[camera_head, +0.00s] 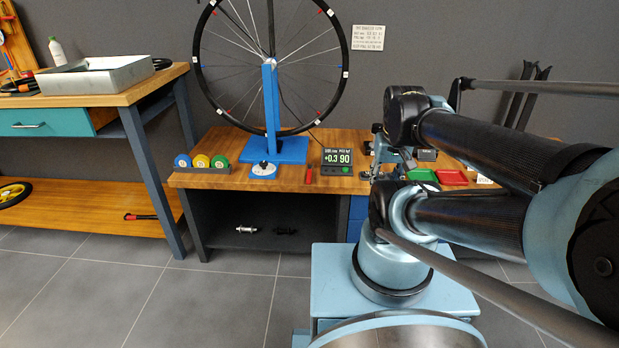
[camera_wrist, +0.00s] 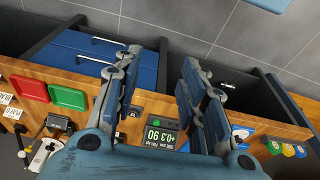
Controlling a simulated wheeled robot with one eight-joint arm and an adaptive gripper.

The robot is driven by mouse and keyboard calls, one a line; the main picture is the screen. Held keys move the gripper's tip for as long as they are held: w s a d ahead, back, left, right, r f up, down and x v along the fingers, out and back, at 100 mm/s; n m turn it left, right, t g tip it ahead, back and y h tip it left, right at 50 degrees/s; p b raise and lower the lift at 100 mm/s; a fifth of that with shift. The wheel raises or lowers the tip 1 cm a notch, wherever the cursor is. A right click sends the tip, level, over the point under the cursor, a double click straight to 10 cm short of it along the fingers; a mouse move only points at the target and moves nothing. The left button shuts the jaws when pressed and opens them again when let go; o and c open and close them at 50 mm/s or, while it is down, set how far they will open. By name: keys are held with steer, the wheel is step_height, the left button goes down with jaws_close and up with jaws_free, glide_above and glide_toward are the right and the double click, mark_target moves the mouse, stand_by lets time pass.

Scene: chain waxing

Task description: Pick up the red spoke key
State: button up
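A small, slim red item (camera_head: 309,175) lies on the wooden bench, between the white-and-blue dial and the digital display. It looks like the red spoke key, but it is too small to make out its shape. In the wrist view I cannot see it; my right-hand finger covers part of that stretch of bench. My gripper (camera_wrist: 162,58) is open, with nothing between its fingers. It is over the bench, to the right of the red item in the head view, and apart from it.
The display (camera_head: 337,161) and dial (camera_head: 263,170) flank the red item. The wheel stand (camera_head: 271,110) rises behind. A rack of blue, yellow and green discs (camera_head: 201,161) stands left. Green (camera_head: 422,175) and red (camera_head: 452,177) trays lie right. A red-handled tool (camera_head: 140,217) lies on the lower left shelf.

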steer(key=w+a+r, duration=0.3)
steer(key=w+r, duration=0.2)
steer(key=w, duration=0.3)
steer(key=g, duration=0.2)
glide_above(309, 173)
step_height(309, 173, down, 6)
steer(key=shift+m, duration=0.3)
steer(key=f, duration=1.1)
steer(key=shift+w+a+f, duration=0.1)
steer(key=shift+w, duration=0.1)
steer(key=shift+s+f, duration=0.15)
steer(key=shift+f, duration=1.3)
steer(key=shift+s+f, duration=0.15)
steer(key=shift+f, duration=1.25)
jaws_close()
